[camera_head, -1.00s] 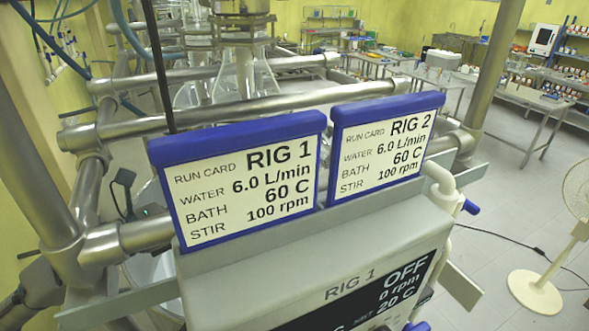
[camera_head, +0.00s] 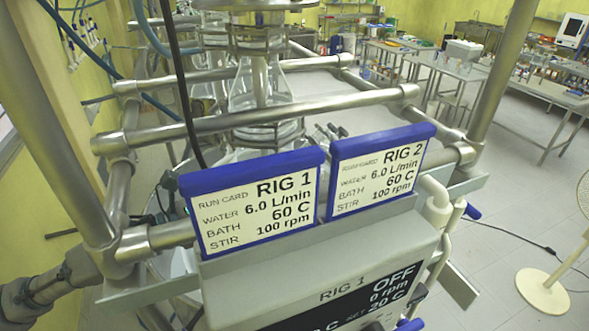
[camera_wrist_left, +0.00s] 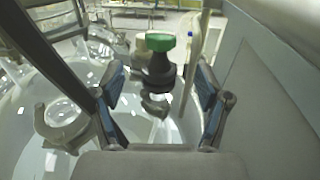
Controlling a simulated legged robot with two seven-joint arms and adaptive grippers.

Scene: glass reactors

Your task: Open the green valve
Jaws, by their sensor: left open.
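My left gripper (camera_wrist_left: 160,78) is open, with one finger on each side of the picture. The black stem shows between the two fingers, with gaps on both sides, and the green cap is beyond the fingertips. I cannot tell how deep the stem sits between them. In the head view my left arm enters at lower left; its gripper is hidden behind the rig. The green valve cannot be made out there. My right gripper is not in view.
Metal frame tubes (camera_head: 265,118) and glass vessels (camera_head: 258,85) stand around the rig. The RIG 1 card (camera_head: 255,200) and RIG 2 card (camera_head: 382,170) sit above the control box (camera_head: 330,262). A pale wall panel (camera_wrist_left: 265,80) is close on the right in the wrist view.

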